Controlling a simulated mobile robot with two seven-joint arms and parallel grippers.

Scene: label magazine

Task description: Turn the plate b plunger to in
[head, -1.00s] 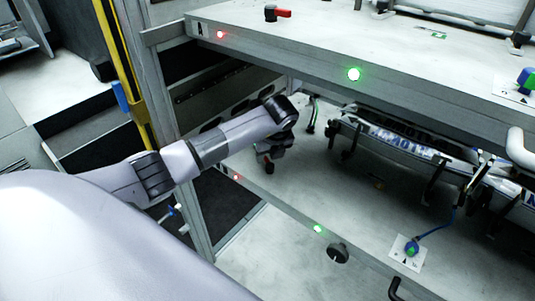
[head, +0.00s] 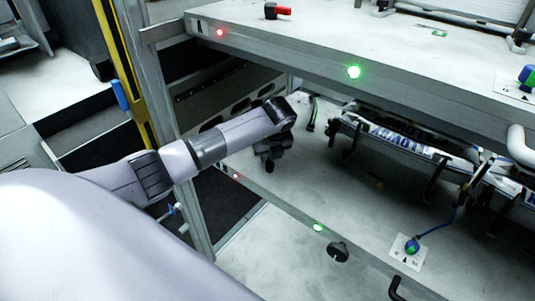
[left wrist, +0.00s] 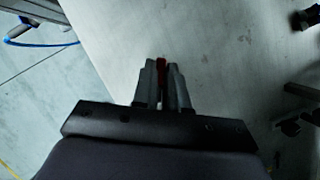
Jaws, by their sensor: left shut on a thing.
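My left gripper (head: 270,160) reaches into the lower bay, low over its pale deck near the left end. In the left wrist view its two fingers (left wrist: 160,84) are shut on a narrow red handle (left wrist: 161,64), of which only a strip shows. The handle's base is hidden by the gripper. I cannot read a label that says whether this is the plate b plunger, nor its in or out mark. My right gripper is not in view.
The upper shelf (head: 330,55) overhangs the arm and carries another red handle (head: 283,10). A blue-green knob (head: 411,246) sits on a white plate on the lower deck. Metal racks (head: 390,135) stand right of the gripper. Bare deck lies between.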

